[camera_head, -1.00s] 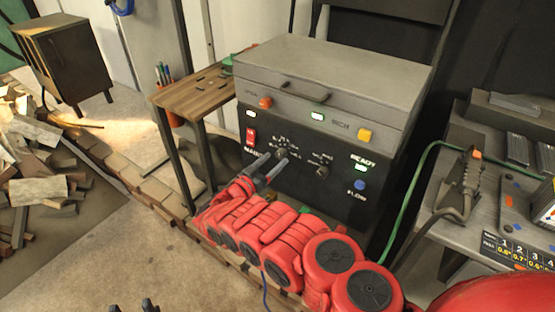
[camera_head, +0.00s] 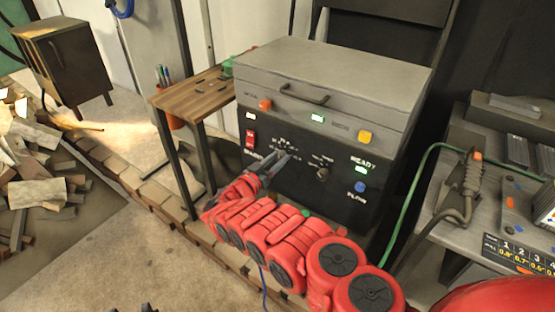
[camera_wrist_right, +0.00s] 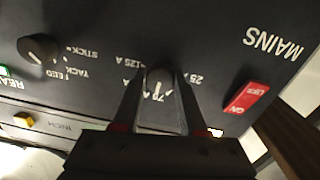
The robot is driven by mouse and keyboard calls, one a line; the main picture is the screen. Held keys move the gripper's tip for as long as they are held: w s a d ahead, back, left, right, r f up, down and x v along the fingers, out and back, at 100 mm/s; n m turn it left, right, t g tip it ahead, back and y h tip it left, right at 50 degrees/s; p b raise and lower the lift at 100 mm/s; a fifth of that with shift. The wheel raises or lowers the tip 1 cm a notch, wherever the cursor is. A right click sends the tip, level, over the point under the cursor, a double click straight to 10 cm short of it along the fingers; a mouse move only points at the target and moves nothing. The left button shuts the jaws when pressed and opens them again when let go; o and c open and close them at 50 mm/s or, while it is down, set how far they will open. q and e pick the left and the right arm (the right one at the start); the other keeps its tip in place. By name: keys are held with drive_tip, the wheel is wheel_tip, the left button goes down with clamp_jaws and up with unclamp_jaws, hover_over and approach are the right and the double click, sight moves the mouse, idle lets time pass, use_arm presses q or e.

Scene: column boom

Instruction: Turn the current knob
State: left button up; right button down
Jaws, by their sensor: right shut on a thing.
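The current knob (camera_wrist_right: 158,80) is a small grey knob on a black panel, with a ring of amp markings such as 25 and 125 A around it. In the right wrist view it lies between my right gripper's two fingers, which are shut on it. In the head view my right gripper (camera_head: 283,163) reaches the panel of the welding machine (camera_head: 330,80), and its fingers hide the knob. At the head view's bottom left edge, small dark tips that may be my left gripper show; their state is unclear.
A second knob (camera_head: 323,173), marked stick, tack and feed, sits to the right on the panel. A red mains switch (camera_head: 250,140) is to the left. A small wooden table (camera_head: 195,95) stands left of the machine. A grey bench (camera_head: 495,215) stands right.

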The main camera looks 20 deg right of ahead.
drive_tip(key=shift+r+m+p, duration=0.2)
drive_tip(key=shift+m+p, duration=0.6)
drive_tip(key=shift+p, duration=0.25)
drive_tip(key=shift+m+p, duration=0.6)
drive_tip(key=shift+m, duration=0.1)
drive_tip(key=shift+s+f+m, duration=0.1)
drive_tip(key=shift+f+m, duration=0.1)
drive_tip(key=shift+m, duration=2.6)
drive_tip(key=shift+c, duration=2.2)
unclamp_jaws()
